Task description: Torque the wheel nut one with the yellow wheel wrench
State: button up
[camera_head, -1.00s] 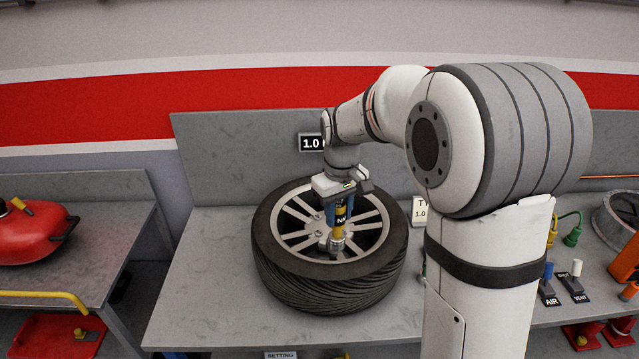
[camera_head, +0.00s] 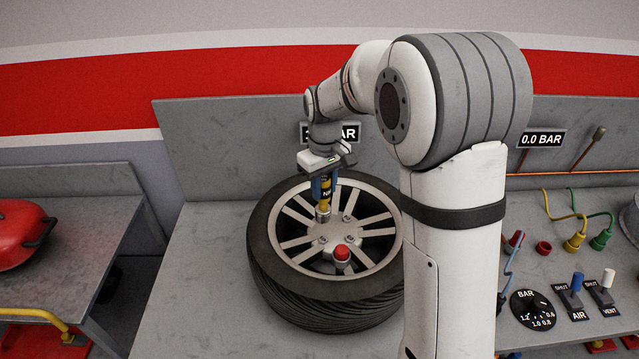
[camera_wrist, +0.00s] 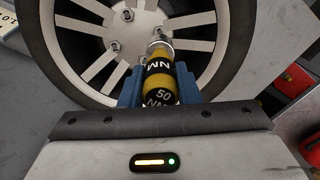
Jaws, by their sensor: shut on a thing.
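The wheel (camera_head: 270,270) lies flat on the grey bench, its silver spoked rim facing up. My gripper (camera_head: 325,182) is shut on the yellow wheel wrench (camera_head: 325,196), a yellow and black tool held nearly upright over the rim. A red cap or marker (camera_head: 342,252) sits at the near nut position. Another nut (camera_head: 350,218) shows bare.
My arm hides the wheel's right edge. A red tank (camera_head: 20,232) stands on the left bench. Right are the BAR dial (camera_head: 532,308), air and vent switches (camera_head: 573,292), and coloured hose fittings (camera_head: 575,243). The bench front left is clear.

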aim_at(324, 209)
jog(key=shift+f, duration=0.7)
jog(key=shift+w+d, duration=0.1)
jog(key=shift+w, duration=0.1)
jog(key=shift+s, duration=0.1)
jog(key=shift+s, duration=0.15)
notch_tip(324, 209, down, 5)
jog(key=b, duration=0.4)
jog(key=shift+f, duration=0.25)
jog(key=shift+n, duration=2.3)
jog(key=shift+f+b, duration=0.2)
jog(key=shift+b, duration=0.2)
